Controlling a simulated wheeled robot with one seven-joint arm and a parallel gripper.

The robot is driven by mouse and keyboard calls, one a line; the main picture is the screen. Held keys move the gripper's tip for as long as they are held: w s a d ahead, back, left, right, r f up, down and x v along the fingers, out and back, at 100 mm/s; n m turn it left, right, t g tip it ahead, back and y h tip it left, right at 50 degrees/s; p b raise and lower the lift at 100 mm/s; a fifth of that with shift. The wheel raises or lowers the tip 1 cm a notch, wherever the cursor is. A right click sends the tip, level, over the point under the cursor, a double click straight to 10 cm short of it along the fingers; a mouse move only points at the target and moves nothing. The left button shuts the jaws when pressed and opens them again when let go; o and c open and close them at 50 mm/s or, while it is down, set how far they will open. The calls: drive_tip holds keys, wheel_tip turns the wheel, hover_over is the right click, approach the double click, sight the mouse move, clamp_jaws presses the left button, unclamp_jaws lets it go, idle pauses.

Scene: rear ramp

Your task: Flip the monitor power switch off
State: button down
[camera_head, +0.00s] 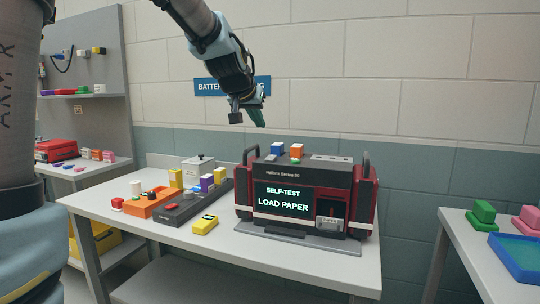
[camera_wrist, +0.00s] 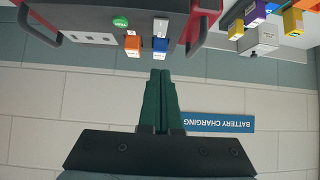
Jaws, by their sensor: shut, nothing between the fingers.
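The monitor (camera_head: 340,178) is a dark and red unit standing on the table, its screen (camera_head: 283,202) reading "SELF-TEST LOAD PAPER". On its top are a blue block-shaped control (camera_head: 277,148), an orange one (camera_head: 296,150) and a green button; all three show in the wrist view, with the green button (camera_wrist: 120,22) at left. Small labels there are too small to read, so I cannot tell which is the power switch. My gripper (camera_head: 258,119) is above the monitor's left part, apart from it. Its green fingers (camera_wrist: 160,76) are shut and empty, pointing toward the blue control.
A blue "BATTERY CHARGING" sign (camera_wrist: 218,122) is on the wall behind. Left of the monitor are an orange tray (camera_head: 150,204), a dark charger strip (camera_head: 190,207) and a yellow device (camera_head: 205,225). The monitor's handles (camera_head: 367,164) rise at its sides.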

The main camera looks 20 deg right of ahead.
drive_tip(key=shift+d+r, duration=0.2)
drive_tip(key=shift+d, duration=0.05)
drive_tip(key=p, duration=0.4)
hover_over(270, 158)
drive_tip(key=f, duration=0.5)
drive_tip(key=shift+s+a+f, duration=0.3)
drive_tip(key=shift+s+f, duration=0.05)
drive_tip(key=shift+f, duration=0.05)
drive_tip(key=f, duration=0.3)
drive_tip(key=shift+w+d+f, duration=0.2)
drive_tip(key=shift+w, duration=0.1)
drive_tip(key=shift+d+f+p, duration=0.1)
drive_tip(key=shift+f+p, duration=0.2)
drive_tip(key=shift+f, duration=0.25)
